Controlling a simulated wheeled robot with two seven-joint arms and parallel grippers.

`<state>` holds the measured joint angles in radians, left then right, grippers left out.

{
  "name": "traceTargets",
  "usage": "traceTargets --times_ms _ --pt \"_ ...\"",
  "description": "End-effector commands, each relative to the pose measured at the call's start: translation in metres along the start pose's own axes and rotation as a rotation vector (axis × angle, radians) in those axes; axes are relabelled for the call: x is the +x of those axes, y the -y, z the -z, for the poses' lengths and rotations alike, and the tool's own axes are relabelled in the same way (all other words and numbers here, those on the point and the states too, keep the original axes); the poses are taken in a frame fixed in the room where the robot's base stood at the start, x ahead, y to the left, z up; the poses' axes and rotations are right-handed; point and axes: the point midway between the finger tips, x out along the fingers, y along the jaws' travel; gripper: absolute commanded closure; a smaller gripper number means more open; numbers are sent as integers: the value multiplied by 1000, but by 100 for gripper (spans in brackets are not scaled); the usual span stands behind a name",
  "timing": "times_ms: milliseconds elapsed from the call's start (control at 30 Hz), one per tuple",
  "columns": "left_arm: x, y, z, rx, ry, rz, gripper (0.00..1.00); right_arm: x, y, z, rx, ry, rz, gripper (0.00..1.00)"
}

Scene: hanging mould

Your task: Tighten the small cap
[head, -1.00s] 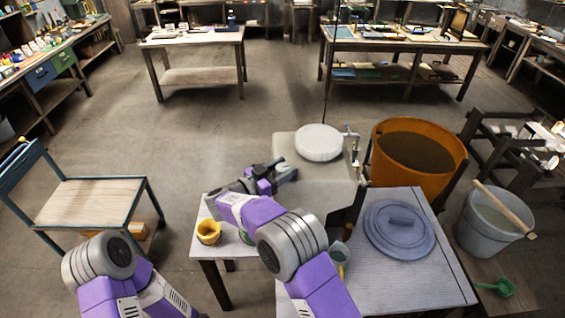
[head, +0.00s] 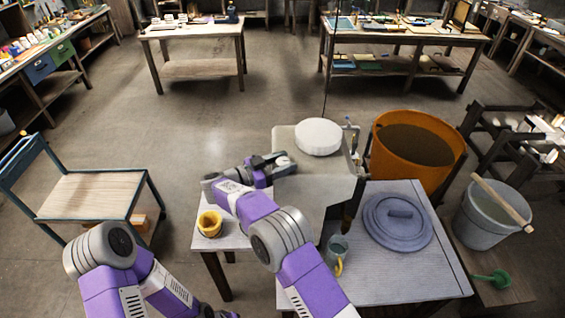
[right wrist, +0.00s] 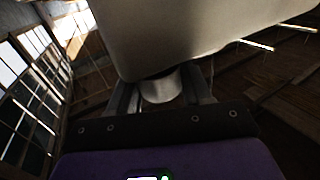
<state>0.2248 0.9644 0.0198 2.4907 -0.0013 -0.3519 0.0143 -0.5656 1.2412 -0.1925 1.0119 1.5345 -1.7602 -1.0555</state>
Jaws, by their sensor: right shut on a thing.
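The mould (head: 325,180) is a beige block hanging from a thin cord, with a wide white disc (head: 318,137) on top. My right gripper (head: 280,161) is at the mould's left side in the head view. In the right wrist view, a small pale cylinder, seemingly the small cap (right wrist: 161,88), sits between the fingers of the right gripper (right wrist: 162,98), close against the mould's pale body (right wrist: 190,40). The fingers are shut on it.
A low table holds a yellow pot (head: 209,224), a mug (head: 338,248) and a round blue-grey lid (head: 398,222). An orange tub (head: 376,155) stands just right of the mould. A grey bucket (head: 470,222) is farther right, and a wooden cart (head: 95,196) stands left. The floor behind is clear.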

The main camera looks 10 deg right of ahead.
Motion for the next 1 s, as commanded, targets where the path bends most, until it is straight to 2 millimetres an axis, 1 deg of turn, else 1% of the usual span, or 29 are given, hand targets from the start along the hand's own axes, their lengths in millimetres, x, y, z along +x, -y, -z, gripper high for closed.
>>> traceTargets --times_ms 33,100,133,367,467,567,800,900,1000 --pt "0 0 0 0 0 0 57 1 0 2 2 -3 -2 47" --pt "0 0 0 0 0 0 57 1 0 2 2 -3 -2 36" --pt "0 0 0 0 0 0 57 1 0 1 1 -3 -1 32" --pt "0 0 0 0 0 0 57 0 0 1 0 -2 0 32" --pt "1 0 0 0 0 0 57 -4 0 0 1 -2 1 32" --pt "3 1 0 0 0 0 57 -16 1 -1 1 -2 4 32" --pt "9 4 0 0 0 0 57 -56 0 -1 1 -2 2 32" --pt "11 4 0 0 0 0 57 -68 0 0 3 -2 2 32" --pt "11 4 0 0 0 0 57 -74 0 0 0 -2 -1 32"
